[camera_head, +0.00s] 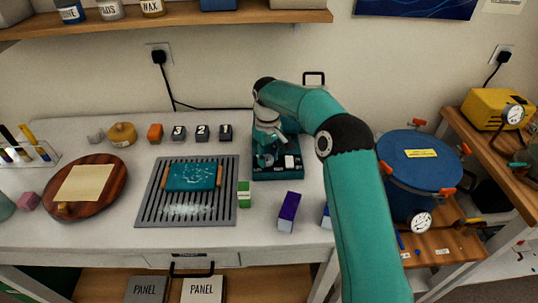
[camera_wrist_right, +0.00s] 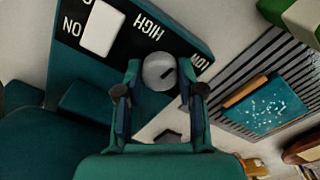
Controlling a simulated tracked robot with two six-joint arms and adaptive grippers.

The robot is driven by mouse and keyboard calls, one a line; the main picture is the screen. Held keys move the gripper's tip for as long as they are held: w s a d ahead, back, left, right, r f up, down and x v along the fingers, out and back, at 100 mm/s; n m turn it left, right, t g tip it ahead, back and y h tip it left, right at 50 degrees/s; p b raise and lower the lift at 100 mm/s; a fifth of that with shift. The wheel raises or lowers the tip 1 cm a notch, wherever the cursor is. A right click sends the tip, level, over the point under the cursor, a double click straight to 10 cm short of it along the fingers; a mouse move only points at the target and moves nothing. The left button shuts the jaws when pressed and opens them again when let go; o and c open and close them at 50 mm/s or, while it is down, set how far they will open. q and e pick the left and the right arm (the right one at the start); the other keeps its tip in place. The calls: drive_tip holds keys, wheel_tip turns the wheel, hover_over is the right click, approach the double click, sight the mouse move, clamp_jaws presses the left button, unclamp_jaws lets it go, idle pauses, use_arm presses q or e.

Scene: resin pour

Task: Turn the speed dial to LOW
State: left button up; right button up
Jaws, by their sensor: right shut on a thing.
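The speed dial (camera_wrist_right: 158,72) is a round grey knob on the dark panel of a teal machine (camera_wrist_right: 100,72), between my right gripper's fingers in the right wrist view. A short dark mark lies on its right side, towards the LOW label (camera_wrist_right: 201,63), which is partly cut off by the panel edge. The HIGH label (camera_wrist_right: 148,25) lies above the dial. My right gripper (camera_wrist_right: 159,88) is shut on the dial from both sides. In the head view my right gripper (camera_head: 266,145) is over the teal machine (camera_head: 290,172) and hides the dial. My left gripper is not in view.
A white switch (camera_wrist_right: 101,28) sits beside the dial. A grey grate (camera_head: 230,210) with a teal panel (camera_head: 190,177) is left of the machine. A blue pot (camera_head: 415,160) is at right.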

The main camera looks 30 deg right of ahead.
sight(268, 157)
drive_tip(key=m, duration=0.6)
drive_tip(key=shift+m, duration=0.3)
idle(0.4)
drive_tip(key=o, duration=1.1)
drive_tip(key=shift+o, duration=0.2)
drive_tip(key=shift+r, duration=0.1)
wheel_tip(268, 157, up, 12)
drive_tip(key=shift+f, duration=0.2)
